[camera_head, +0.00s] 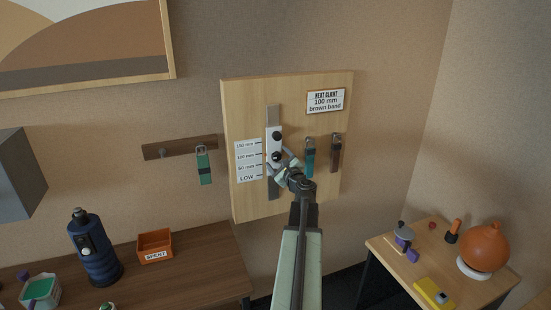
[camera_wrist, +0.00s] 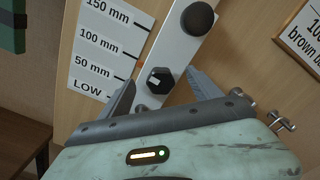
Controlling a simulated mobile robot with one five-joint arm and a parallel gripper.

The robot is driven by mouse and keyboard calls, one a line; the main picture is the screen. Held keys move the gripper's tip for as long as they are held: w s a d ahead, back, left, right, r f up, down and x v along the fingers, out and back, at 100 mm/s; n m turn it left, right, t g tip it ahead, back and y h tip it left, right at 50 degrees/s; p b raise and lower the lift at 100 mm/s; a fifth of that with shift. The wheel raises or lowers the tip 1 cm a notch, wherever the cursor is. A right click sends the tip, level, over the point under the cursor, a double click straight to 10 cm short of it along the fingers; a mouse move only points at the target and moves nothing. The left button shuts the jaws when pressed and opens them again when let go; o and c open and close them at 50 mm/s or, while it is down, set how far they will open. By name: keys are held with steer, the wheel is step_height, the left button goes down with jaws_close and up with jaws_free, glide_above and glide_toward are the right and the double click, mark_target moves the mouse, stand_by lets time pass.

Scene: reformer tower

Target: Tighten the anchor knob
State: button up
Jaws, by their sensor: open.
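The wooden board (camera_head: 240,98) on the wall carries a vertical metal rail (camera_head: 273,115) with a white carriage (camera_wrist: 181,55). A black faceted knob with a white mark (camera_wrist: 159,80), which looks like the anchor knob, sits low on the carriage; in the head view (camera_head: 276,156) it is just beyond my fingers. A round black knob (camera_wrist: 199,18) sits above it. My gripper (camera_wrist: 162,92) is open, its fingers on either side below the faceted knob. I cannot tell whether they touch it.
A height scale (camera_head: 248,160) is left of the rail. A sign (camera_head: 325,101) reads "100 mm brown band". A teal strap (camera_head: 309,160) and a brown strap (camera_head: 335,153) hang at right; a green strap (camera_head: 204,168) hangs left. Tables (camera_head: 215,250) (camera_head: 390,262) stand below.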

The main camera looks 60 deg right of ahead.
steer(key=v, duration=0.5)
steer(key=shift+s+a, duration=0.2)
steer(key=shift+s, duration=0.1)
steer(key=shift+w, duration=0.1)
